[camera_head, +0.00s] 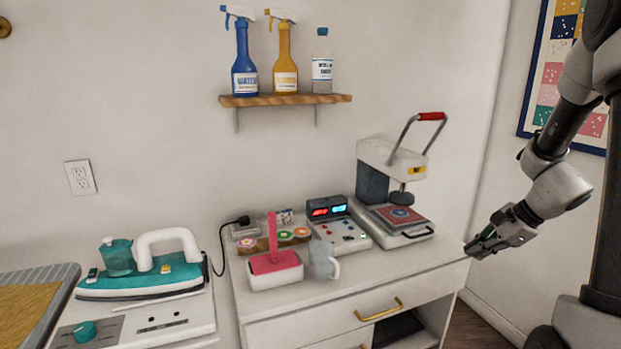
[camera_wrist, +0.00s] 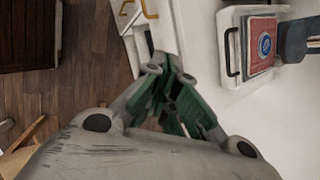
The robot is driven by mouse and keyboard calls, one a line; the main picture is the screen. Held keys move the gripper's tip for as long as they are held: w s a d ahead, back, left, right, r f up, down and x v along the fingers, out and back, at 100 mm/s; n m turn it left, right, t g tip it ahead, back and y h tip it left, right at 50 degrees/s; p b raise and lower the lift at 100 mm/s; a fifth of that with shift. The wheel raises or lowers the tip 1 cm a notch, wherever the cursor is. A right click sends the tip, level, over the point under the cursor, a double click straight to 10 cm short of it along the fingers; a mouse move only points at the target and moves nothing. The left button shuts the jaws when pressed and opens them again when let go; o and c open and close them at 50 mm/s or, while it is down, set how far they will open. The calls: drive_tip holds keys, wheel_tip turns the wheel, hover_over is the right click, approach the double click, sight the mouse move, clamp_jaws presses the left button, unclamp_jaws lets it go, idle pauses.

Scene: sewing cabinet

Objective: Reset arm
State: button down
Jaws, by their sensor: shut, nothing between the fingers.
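My gripper (camera_head: 478,247) is at the right in the head view, off the right front corner of the white cabinet top (camera_head: 375,270). It hangs in the air, tilted down to the left, with nothing held. In the wrist view my gripper (camera_wrist: 172,88) is shut, its green-lined fingers together near the cabinet edge. My arm rises from it to the upper right in the head view.
A heat press (camera_head: 378,185) with a raised red handle is nearest my gripper. A control box (camera_head: 340,232), a pink container (camera_head: 274,268) and a clear pitcher (camera_head: 324,262) stand left of it. A teal iron (camera_head: 140,280) is far left. Bottles sit on a wall shelf (camera_head: 285,100).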

drive_tip(key=s+a+r+n+h, duration=0.2)
drive_tip(key=s+a+r+n, duration=0.1)
drive_tip(key=s+r+n, duration=0.6)
drive_tip(key=s+a+r+n+h, duration=0.3)
drive_tip(key=s+r+n, duration=0.5)
drive_tip(key=s, duration=0.5)
drive_tip(key=shift+s+a+r+n, duration=0.15)
drive_tip(key=shift+r+n, duration=0.25)
drive_tip(key=shift+n, duration=0.6)
